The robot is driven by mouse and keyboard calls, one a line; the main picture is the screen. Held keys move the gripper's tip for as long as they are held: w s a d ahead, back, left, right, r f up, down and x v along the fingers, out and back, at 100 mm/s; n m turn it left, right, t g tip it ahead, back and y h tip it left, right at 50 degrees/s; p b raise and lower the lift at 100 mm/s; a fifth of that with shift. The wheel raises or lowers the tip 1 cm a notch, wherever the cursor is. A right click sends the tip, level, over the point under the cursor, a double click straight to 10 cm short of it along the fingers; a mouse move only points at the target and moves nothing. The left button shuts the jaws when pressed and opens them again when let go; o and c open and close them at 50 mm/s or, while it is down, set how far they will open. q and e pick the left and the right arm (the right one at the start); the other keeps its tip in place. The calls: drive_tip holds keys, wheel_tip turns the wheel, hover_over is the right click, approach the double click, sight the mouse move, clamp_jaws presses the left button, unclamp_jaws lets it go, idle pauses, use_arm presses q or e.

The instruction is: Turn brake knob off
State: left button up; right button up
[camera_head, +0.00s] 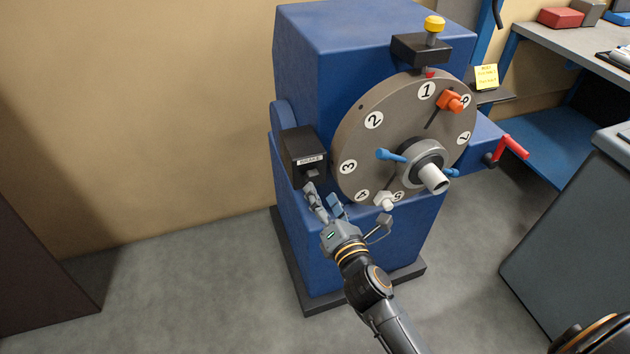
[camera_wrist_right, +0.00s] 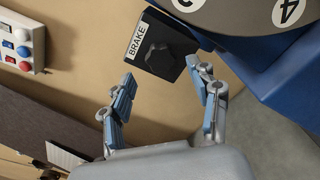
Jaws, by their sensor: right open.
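The brake box is a black box (camera_head: 303,153) on the left side of the blue machine (camera_head: 345,60), with a white BRAKE label. Its dark brake knob (camera_head: 312,174) is low on the front face. In the right wrist view the knob (camera_wrist_right: 159,58) shows whole below the label, lying aslant in the picture. My right gripper (camera_head: 327,194) is open just below the brake box. In the wrist view its two blue-padded fingers (camera_wrist_right: 165,84) are spread apart, with the knob beyond their tips and nothing between them. It appears apart from the knob. My left gripper is not in view.
A large numbered dial (camera_head: 392,128) with a blue-handled hub sits right of the brake box, close to my gripper. A red crank (camera_head: 512,146) sticks out at the right. The wrist view shows a button panel (camera_wrist_right: 20,46) on the wall. Floor at left is clear.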

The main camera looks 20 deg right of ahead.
sight(315, 181)
drive_tip(key=w, duration=0.5)
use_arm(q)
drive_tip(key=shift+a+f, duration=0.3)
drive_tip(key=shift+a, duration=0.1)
use_arm(e)
drive_tip(key=c, duration=1.2)
